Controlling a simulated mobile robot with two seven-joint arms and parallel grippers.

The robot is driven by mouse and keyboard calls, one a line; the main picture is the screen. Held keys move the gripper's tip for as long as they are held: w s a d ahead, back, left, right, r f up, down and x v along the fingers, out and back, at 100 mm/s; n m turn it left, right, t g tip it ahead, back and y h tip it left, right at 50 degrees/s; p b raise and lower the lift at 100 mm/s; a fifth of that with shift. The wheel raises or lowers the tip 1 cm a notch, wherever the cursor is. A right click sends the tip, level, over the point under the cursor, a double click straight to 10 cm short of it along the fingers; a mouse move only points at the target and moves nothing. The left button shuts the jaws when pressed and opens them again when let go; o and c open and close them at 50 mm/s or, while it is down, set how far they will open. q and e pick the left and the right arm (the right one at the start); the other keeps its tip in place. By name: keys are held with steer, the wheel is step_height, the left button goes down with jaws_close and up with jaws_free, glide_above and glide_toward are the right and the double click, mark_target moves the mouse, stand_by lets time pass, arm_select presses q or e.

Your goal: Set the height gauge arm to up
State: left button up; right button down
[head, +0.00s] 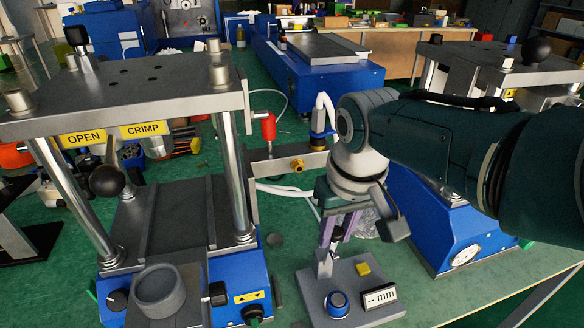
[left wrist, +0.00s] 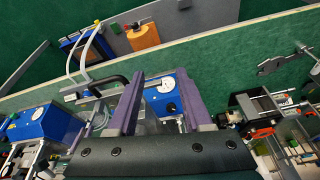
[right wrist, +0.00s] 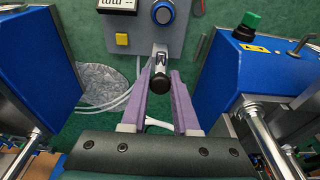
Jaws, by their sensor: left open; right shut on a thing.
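The height gauge (head: 350,296) is a grey base with a blue knob, a yellow block and a small "-- mm" display, at the lower middle of the head view. Its arm (right wrist: 160,62) is a short metal lever with a black end, standing up from the base toward my right gripper (head: 341,226). In the right wrist view my right gripper (right wrist: 161,72) has its purple fingers on either side of the lever's black end and is shut on it. My left gripper (left wrist: 160,76) is open and empty in its wrist view, and is out of the head view.
A press with steel posts (head: 130,95) and "OPEN" and "CRIMP" labels stands left of the gauge. A blue unit with a dial (head: 455,240) stands to the right. White cables lie behind the gauge. Green bench top shows at the front right.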

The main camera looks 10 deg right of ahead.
mark_target(338, 257)
steer(key=c, duration=0.7)
jaws_free()
steer(key=shift+d, duration=0.1)
steer(key=shift+o, duration=0.2)
step_height(338, 257, up, 10)
steer(key=s+p, duration=0.1)
steer(key=p, duration=0.5)
steer(key=shift+s+f+p, duration=0.2)
steer(key=shift+s+p, duration=0.2)
steer(key=shift+s, duration=0.1)
